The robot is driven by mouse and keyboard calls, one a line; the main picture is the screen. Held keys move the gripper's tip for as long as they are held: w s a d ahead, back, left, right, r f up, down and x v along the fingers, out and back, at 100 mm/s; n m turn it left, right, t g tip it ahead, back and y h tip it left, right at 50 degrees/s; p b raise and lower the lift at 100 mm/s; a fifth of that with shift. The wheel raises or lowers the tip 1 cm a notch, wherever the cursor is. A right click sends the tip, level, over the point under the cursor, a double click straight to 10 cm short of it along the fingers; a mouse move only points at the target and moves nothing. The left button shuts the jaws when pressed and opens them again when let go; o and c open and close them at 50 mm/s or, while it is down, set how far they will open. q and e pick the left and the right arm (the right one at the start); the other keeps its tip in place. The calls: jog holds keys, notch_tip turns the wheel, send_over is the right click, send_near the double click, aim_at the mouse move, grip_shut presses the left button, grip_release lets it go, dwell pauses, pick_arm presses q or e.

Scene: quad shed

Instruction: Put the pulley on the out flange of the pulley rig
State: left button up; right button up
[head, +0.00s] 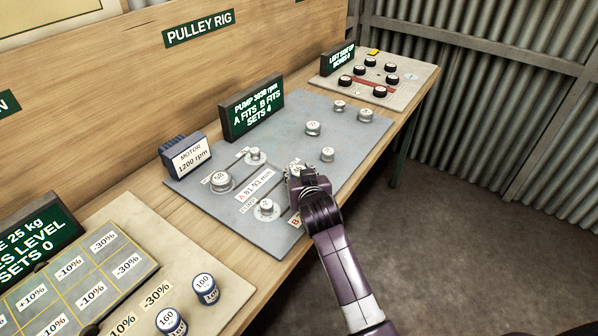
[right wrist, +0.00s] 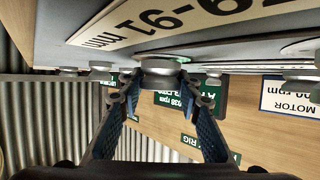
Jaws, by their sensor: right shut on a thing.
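My right gripper (head: 296,172) reaches over the front half of the grey pulley rig board (head: 235,215). It is shut on a small silver pulley (head: 297,165), just above or at the board. In the right wrist view, which is upside down, the pulley (right wrist: 160,68) sits between the fingertips close to the board; whether it touches is unclear. A pulley marked 58 (head: 220,182) sits at the left near the motor block (head: 186,156). Two silver pieces, one behind (head: 255,155) and one in front (head: 267,208), flank the A strip (head: 258,184). I cannot tell which is the out flange.
Loose pulleys stand on the right half of the board, the nearest (head: 327,154) just beyond my gripper. A green display (head: 251,115) stands at the back edge. Another board with dark knobs (head: 379,75) lies right, and a weights board (head: 165,250) left.

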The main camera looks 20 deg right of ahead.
pick_arm(q)
jog(key=shift+w, duration=0.35)
pick_arm(e)
jog(key=shift+f, duration=0.1)
jog(key=o, duration=1.2)
jog(key=shift+f, duration=0.1)
pick_arm(q)
jog(key=shift+d, duration=0.15)
pick_arm(e)
jog(key=shift+r, duration=0.25)
jog(key=shift+s, duration=0.3)
jog(key=v, duration=1.1)
jog(key=shift+s+a+r, duration=0.1)
jog(key=shift+s+r, duration=0.05)
jog(key=shift+s, duration=0.05)
pick_arm(q)
jog(key=shift+s+f, duration=0.15)
jog(key=shift+s, duration=0.05)
